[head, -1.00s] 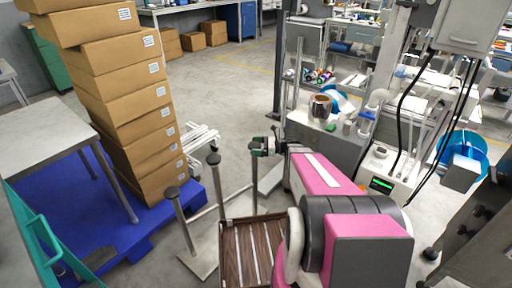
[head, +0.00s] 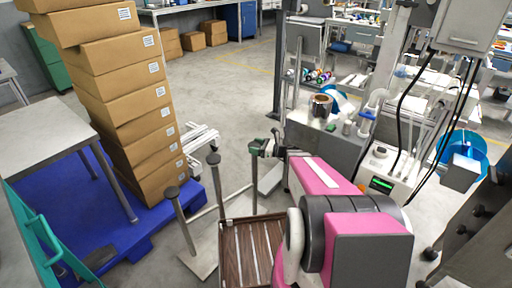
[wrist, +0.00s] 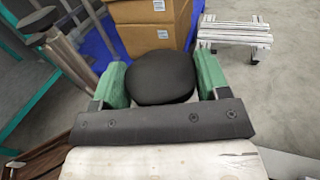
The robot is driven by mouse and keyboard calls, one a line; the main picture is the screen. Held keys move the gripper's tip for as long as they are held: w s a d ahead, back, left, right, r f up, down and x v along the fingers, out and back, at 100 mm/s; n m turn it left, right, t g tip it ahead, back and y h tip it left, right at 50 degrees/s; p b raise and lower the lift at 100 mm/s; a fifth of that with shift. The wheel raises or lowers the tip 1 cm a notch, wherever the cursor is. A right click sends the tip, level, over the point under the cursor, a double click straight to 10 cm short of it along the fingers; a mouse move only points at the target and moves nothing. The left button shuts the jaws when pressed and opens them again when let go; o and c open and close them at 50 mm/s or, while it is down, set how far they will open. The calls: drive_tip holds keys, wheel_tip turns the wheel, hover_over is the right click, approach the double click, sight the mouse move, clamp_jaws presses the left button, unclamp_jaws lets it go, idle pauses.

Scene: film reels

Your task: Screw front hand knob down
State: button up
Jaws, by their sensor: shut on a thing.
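A round black hand knob (wrist: 162,77) sits between the two green fingers of my gripper (wrist: 160,80) in the wrist view. The fingers are shut on it from both sides. In the head view my gripper (head: 260,147) is at the top of a grey post, and the held knob is mostly hidden there. Two other black knobs stand on upright posts to the left, a nearer one (head: 171,192) and a farther one (head: 213,158). Black knobs on posts also show at the upper left of the wrist view (wrist: 36,21).
A brown slatted wooden tray (head: 230,250) lies below my arm. A tall stack of cardboard boxes (head: 125,90) stands on a blue pallet (head: 130,235) at left. A grey machine cabinet (head: 325,140) is close on the right. Open floor lies behind.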

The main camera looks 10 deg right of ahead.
drive_tip(key=m+t+h, duration=0.6)
drive_tip(key=t, duration=0.1)
drive_tip(key=shift+s+a+r, duration=0.1)
drive_tip(key=shift+s+a, duration=0.1)
drive_tip(key=shift+s, duration=0.1)
drive_tip(key=m+t+h, duration=0.1)
drive_tip(key=m+h, duration=0.1)
drive_tip(key=h, duration=0.1)
drive_tip(key=shift+m+t+h, duration=0.3)
drive_tip(key=shift+t+h, duration=0.1)
drive_tip(key=shift+w+m+h, duration=0.1)
drive_tip(key=shift+m+h, duration=0.5)
drive_tip(key=shift+h, duration=0.3)
drive_tip(key=shift+d+m+t+h, duration=0.1)
drive_tip(key=shift+m+t+h, duration=0.2)
drive_tip(key=shift+m+h, duration=0.15)
drive_tip(key=o, duration=0.9)
drive_tip(key=s, duration=0.3)
drive_tip(key=s+d, duration=0.1)
drive_tip(key=s, duration=0.3)
drive_tip(key=s+d, duration=0.1)
drive_tip(key=s, duration=0.2)
drive_tip(key=shift+s+d, duration=0.1)
drive_tip(key=shift+s, duration=0.2)
